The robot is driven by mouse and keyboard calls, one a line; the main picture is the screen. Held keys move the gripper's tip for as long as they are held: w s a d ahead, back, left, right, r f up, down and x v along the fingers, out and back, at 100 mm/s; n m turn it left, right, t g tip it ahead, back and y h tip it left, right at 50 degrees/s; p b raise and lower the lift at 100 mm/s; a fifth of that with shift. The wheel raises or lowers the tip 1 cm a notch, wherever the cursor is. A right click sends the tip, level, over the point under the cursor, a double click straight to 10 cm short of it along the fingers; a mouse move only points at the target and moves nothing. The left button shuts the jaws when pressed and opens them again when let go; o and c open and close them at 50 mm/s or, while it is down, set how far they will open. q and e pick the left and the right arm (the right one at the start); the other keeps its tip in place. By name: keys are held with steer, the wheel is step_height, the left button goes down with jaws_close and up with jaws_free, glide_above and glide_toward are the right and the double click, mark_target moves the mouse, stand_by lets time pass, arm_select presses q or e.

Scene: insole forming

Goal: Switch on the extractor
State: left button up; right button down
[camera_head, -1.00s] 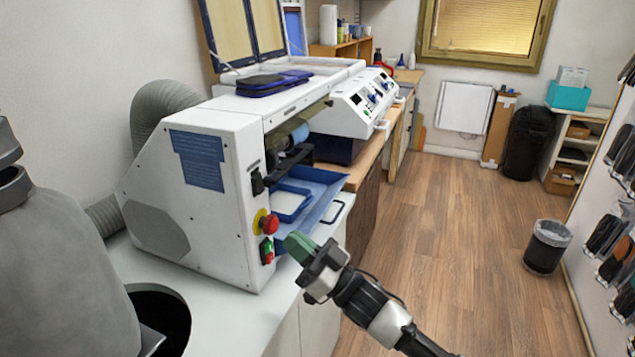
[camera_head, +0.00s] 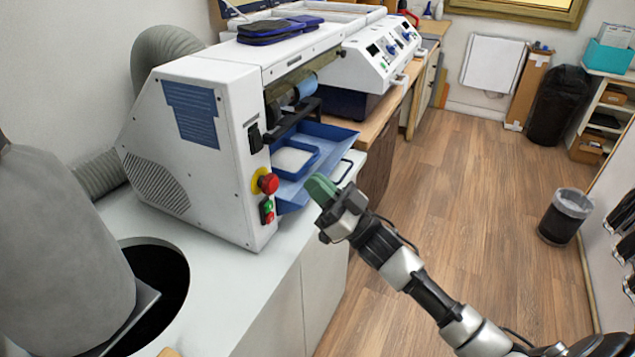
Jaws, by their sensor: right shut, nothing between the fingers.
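The white grinding machine (camera_head: 190,140) stands on the counter at the left, with a ribbed grey hose behind it. Its front edge carries a black rocker switch (camera_head: 254,138), a red emergency stop button (camera_head: 268,183) on a yellow base, and a small switch with green and red buttons (camera_head: 267,209). I cannot tell which of them belongs to the extractor. My right gripper (camera_head: 322,190), with green fingers, is shut and empty. It appears to the right of the buttons, in front of the blue tray, apart from the switches. My left gripper is not in view.
A blue tray (camera_head: 318,138) sticks out of the machine. The white counter (camera_head: 225,275) has a round dark hole (camera_head: 165,280) near a grey bag-like body (camera_head: 60,250). A white control unit (camera_head: 375,52) stands behind. The wooden floor at the right is open, with a bin (camera_head: 563,217).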

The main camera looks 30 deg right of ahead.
mark_target(260, 146)
steer(key=p+x, duration=0.1)
steer(key=x, duration=0.2)
steer(key=f+x, duration=0.1)
steer(key=x, duration=0.2)
steer(key=w+p+x, duration=0.1)
steer(key=x, duration=0.1)
steer(key=shift+w+a+f+p, duration=0.1)
steer(key=shift+w+a+p, duration=0.2)
steer(key=shift+a, duration=0.25)
steer(key=shift+w+a+f, duration=0.15)
steer(key=shift+w+a, duration=0.2)
steer(key=shift+w+a+f+b, duration=0.1)
steer(key=shift+f+b, duration=0.2)
steer(key=shift+b, duration=0.55)
steer(key=shift+r, duration=0.2)
steer(key=shift+w, duration=0.15)
